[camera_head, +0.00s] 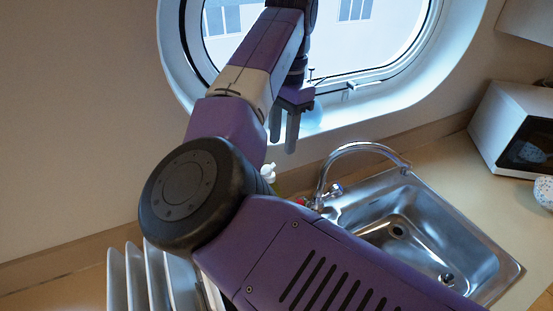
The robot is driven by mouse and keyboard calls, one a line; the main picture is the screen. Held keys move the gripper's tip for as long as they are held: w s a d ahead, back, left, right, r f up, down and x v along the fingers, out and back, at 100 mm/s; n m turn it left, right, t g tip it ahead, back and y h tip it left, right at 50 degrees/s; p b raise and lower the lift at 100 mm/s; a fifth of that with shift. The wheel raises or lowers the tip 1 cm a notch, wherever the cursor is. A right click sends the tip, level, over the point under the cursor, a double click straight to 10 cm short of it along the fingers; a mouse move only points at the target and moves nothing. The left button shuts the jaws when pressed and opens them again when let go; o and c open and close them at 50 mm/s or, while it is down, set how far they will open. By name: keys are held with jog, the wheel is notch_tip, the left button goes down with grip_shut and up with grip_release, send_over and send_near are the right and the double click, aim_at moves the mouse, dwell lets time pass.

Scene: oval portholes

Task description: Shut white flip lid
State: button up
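My gripper (283,143) hangs in front of the porthole's lower rim, with its fingers pointing down and a gap between them. It looks open and empty. A small bottle with a white top (268,171) shows below it, beside my arm, behind the sink's back left corner. My arm hides most of this bottle. I cannot tell whether the white top is a flip lid, or whether it is open. No other white flip lid is clearly visible.
A steel sink (430,235) with a curved faucet (352,148) lies right of my arm. White plates (136,280) stand upright at lower left. A white microwave (510,125) and a speckled bowl (544,192) are at right. The porthole (415,110) is behind.

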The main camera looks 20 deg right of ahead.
aim_at(273, 165)
jog(key=a+m, duration=0.1)
jog(key=a+r+m, duration=0.1)
jog(key=shift+w+r+m+t+h, duration=0.15)
jog(key=shift+r+m+t+h, duration=0.15)
jog(key=shift+h, duration=0.1)
jog(key=shift+f, duration=0.15)
jog(key=shift+a+f+p, duration=0.1)
jog(key=shift+f+p, duration=0.5)
jog(key=shift+f, duration=3.15)
jog(key=shift+c, duration=0.3)
grip_shut()
